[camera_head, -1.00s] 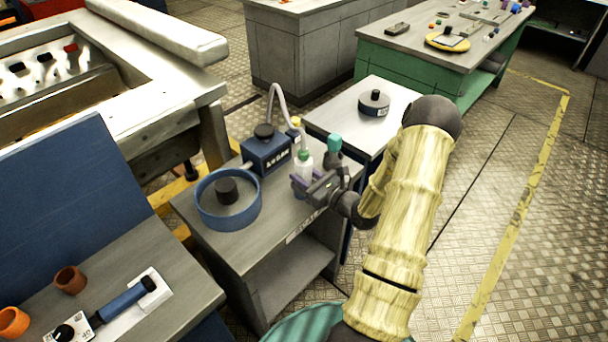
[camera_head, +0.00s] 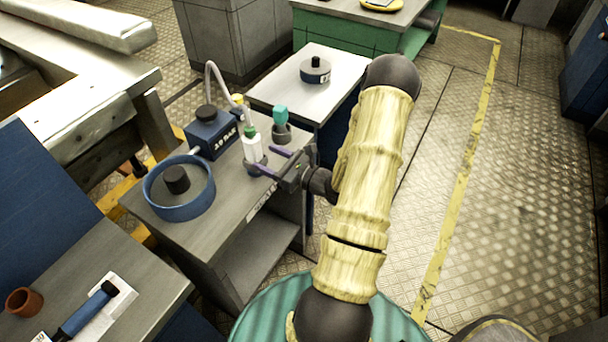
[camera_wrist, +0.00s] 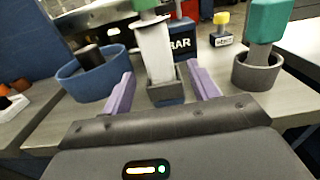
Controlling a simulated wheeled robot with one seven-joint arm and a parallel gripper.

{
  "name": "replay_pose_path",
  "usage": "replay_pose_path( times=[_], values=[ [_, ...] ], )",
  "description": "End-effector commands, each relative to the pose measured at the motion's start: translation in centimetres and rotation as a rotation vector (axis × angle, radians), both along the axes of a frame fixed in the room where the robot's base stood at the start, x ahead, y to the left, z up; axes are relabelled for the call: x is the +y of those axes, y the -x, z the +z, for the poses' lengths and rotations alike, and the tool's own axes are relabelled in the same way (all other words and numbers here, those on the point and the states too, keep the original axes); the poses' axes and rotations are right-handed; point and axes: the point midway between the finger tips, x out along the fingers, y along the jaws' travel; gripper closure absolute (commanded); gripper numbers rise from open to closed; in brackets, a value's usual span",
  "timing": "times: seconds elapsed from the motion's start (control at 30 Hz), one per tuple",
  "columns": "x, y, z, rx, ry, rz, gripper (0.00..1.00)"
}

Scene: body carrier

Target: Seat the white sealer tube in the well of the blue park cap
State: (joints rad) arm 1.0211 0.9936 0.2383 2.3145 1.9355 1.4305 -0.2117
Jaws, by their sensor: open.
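The white sealer tube (camera_head: 253,149) with a green cap stands near the right edge of the grey bench, leaning slightly in the wrist view (camera_wrist: 156,52). Its lower end passes behind the front rim of a small square holder (camera_wrist: 168,97), dark blue below a grey rim, which looks like the park cap. The depth of the tube in the well is hidden. My gripper (camera_head: 273,162) is open and empty. Its purple fingers (camera_wrist: 160,82) point toward the tube, one to each side, with a gap between them and it.
A blue pump box (camera_head: 212,132) with a pale hose stands behind the tube. A round blue tray (camera_head: 181,208) is at left. A teal-topped piece in a grey cup (camera_head: 282,134) stands close to the right. A white-topped table (camera_head: 275,92) lies beyond.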

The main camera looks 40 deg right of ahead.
Motion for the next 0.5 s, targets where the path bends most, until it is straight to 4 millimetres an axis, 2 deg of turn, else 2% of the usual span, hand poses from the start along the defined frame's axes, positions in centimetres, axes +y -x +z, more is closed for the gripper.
replay_pose_path(
  times=[0.1,0.5],
  values=[
    [-1.0,2.4,-0.2,0.002,0.001,-0.004,0.4],
    [-3.6,9.6,0.0,0.0,0.001,-0.004,0.4]
  ],
)
